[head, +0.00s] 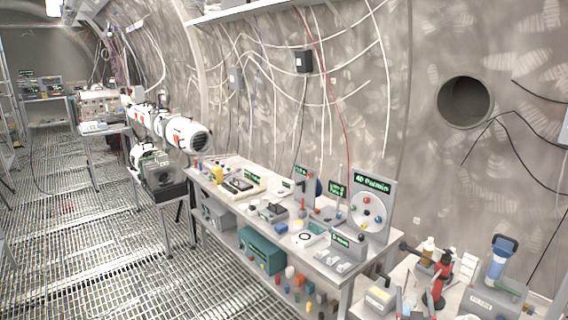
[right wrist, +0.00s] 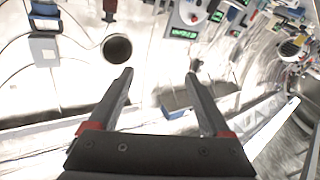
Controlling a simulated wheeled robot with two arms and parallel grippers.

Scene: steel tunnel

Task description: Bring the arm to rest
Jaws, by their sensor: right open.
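My right gripper (head: 415,300) shows small at the bottom edge of the head view, in front of the side table at the lower right. In the right wrist view its two dark fingers (right wrist: 160,76) with red bands stand wide apart, with nothing between them. The wrist picture looks upside down, with the round wall opening (right wrist: 117,48) beyond the left finger. Most of my right arm is out of the frame. My left gripper does not show in either view.
A long bench (head: 333,270) with panels and small parts runs along the curved wall. A side table (head: 461,296) at the lower right carries bottles and a blue-topped device (head: 500,258). The grated floor (head: 90,240) at the left is mostly clear.

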